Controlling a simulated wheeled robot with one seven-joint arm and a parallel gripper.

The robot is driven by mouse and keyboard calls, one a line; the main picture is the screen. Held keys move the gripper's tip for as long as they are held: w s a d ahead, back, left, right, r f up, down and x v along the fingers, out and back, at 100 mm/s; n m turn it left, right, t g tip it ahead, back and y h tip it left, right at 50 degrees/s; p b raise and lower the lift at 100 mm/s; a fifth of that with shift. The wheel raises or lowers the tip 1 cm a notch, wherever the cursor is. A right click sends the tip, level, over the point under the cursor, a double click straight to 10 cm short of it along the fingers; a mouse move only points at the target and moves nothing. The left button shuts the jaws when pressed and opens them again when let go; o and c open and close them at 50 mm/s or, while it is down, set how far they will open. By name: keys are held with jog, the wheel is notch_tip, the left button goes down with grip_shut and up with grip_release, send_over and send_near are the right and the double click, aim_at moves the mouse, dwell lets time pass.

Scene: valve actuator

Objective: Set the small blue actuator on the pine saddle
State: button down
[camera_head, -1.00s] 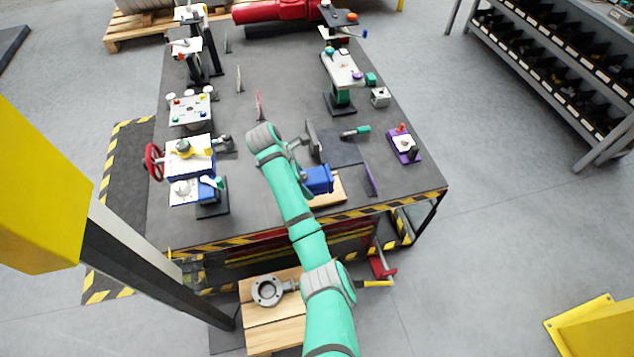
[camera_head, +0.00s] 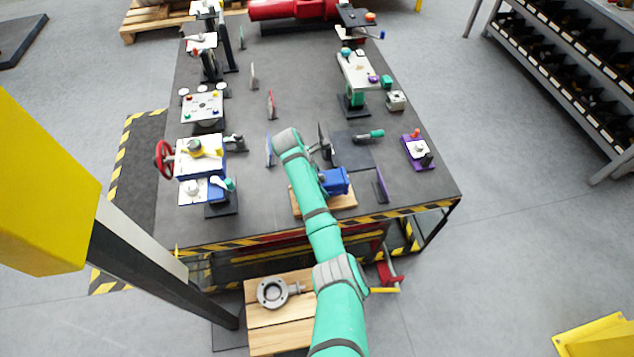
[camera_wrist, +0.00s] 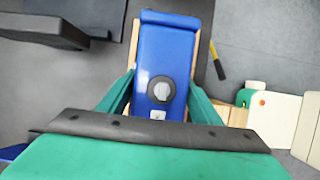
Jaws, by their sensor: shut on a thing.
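The small blue actuator (camera_head: 335,181) is a blue box at the near edge of the bench. In the wrist view its blue body (camera_wrist: 165,60) shows a round grey and black hub on top. My gripper (camera_wrist: 163,97) has its green fingers against both sides of the actuator and is shut on it. The pine saddle (camera_head: 345,203) is a light wood board under the actuator; its edges (camera_wrist: 237,116) show beside the body in the wrist view. The arm hides part of both in the head view. I cannot tell whether the actuator touches the wood.
A dark plate with a green-handled tool (camera_head: 370,135) lies behind the actuator. A thin purple upright (camera_head: 381,187) and a purple-based unit (camera_head: 418,149) stand to the right. A blue-and-white valve station with a red handwheel (camera_head: 165,159) stands left. The bench between is mostly clear.

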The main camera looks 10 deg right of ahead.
jog(key=shift+x, duration=1)
jog(key=shift+s+f, duration=0.2)
jog(key=shift+f, duration=0.3)
jog(key=shift+a+f, duration=0.1)
jog(key=shift+a, duration=0.05)
jog(key=c, duration=0.9)
grip_release()
jog(key=shift+f, duration=0.15)
jog(key=shift+a, duration=0.1)
jog(key=shift+w, duration=0.1)
